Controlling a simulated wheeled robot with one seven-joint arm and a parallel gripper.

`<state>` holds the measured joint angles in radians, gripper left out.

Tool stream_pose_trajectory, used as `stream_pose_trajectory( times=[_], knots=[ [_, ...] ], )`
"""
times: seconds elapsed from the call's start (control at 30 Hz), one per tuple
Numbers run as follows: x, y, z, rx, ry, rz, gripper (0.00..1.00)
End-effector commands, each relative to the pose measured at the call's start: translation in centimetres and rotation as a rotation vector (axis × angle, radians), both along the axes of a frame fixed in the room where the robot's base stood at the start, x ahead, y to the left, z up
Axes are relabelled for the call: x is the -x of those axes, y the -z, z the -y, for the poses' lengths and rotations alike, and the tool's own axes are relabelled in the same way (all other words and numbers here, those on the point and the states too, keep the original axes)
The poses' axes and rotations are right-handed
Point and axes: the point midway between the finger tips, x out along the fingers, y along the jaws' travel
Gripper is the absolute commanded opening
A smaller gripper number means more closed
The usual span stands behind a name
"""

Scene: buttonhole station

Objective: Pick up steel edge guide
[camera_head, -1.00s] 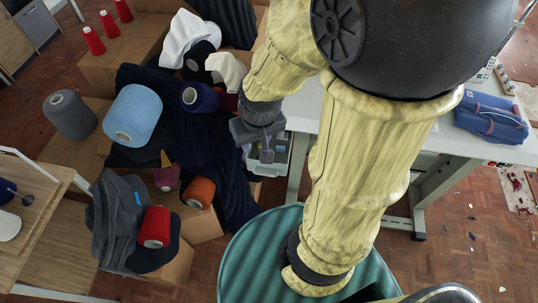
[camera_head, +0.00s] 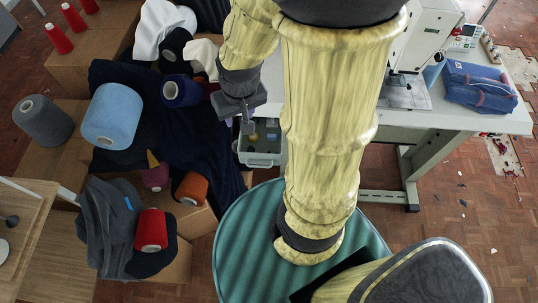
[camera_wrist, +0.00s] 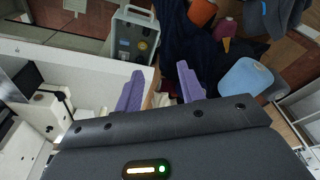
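I cannot make out the steel edge guide in either view. My gripper (camera_wrist: 160,84) is open in the wrist view, its two purple fingers apart with nothing between them. In the head view my gripper (camera_head: 246,122) hangs beside the white table, close to a grey bin (camera_head: 258,159) with small items in it. In the wrist view the grey bin (camera_wrist: 113,42) lies beyond the left finger; its small dark and yellowish contents are too small to identify. My arm hides part of the table in the head view.
Dark cloth (camera_head: 190,140) with thread cones, including a light blue cone (camera_head: 112,117), covers boxes at left. A green round surface (camera_head: 240,235) is below my arm.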

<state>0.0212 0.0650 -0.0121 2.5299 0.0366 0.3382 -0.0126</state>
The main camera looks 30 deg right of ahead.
Motion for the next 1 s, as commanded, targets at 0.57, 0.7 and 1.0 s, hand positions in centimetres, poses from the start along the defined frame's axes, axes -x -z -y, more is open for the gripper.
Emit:
stream_pose_trajectory(
  times=[0.57,0.7,1.0],
  knots=[
    [-5.8,16.6,10.2,-0.055,0.484,-0.189,0.39],
    [-5.8,18.5,11.5,-0.053,0.534,-0.205,0.39],
    [-5.8,18.7,11.6,-0.052,0.539,-0.205,0.39]
  ],
)
